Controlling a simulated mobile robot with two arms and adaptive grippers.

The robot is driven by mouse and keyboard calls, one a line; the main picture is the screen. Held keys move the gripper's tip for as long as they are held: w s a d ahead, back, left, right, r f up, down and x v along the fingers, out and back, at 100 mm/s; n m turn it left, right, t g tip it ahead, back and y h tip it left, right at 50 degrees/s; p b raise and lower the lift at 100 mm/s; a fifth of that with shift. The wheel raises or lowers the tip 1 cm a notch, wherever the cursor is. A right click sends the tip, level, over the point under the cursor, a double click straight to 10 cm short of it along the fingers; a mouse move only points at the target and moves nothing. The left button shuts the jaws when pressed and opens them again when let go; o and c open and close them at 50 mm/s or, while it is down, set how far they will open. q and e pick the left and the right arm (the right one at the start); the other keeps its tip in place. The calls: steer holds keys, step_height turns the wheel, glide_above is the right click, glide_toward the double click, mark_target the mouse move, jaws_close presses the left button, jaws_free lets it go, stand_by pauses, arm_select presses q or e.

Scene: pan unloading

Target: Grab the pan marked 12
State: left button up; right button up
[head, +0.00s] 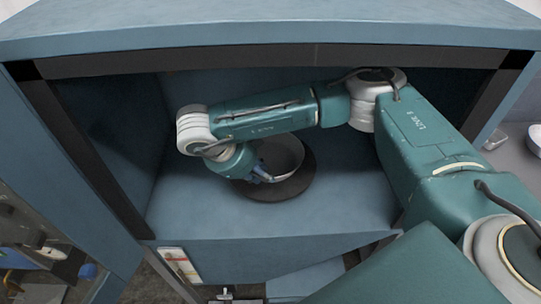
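The arm covers the pan's upper left part. My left gripper is not in view.
The blue cabinet (190,215) has a dark frame around its opening, a top panel close above my arm and a side wall at left. Its floor is bare around the base. A small metal dish (535,140) lies on a grey surface at far right.

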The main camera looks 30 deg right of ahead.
steer(key=p+x, duration=0.1)
steer(key=x, duration=0.2)
steer(key=shift+d+f+p, duration=0.1)
steer(key=shift+f+p, duration=0.05)
steer(key=shift+p, duration=0.25)
steer(key=shift+w+d+f, duration=0.1)
steer(key=shift+f, duration=0.15)
jaws_close()
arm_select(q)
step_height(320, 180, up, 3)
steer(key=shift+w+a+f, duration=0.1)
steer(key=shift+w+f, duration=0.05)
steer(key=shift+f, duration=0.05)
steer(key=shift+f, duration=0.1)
arm_select(e)
steer(key=shift+r, duration=0.15)
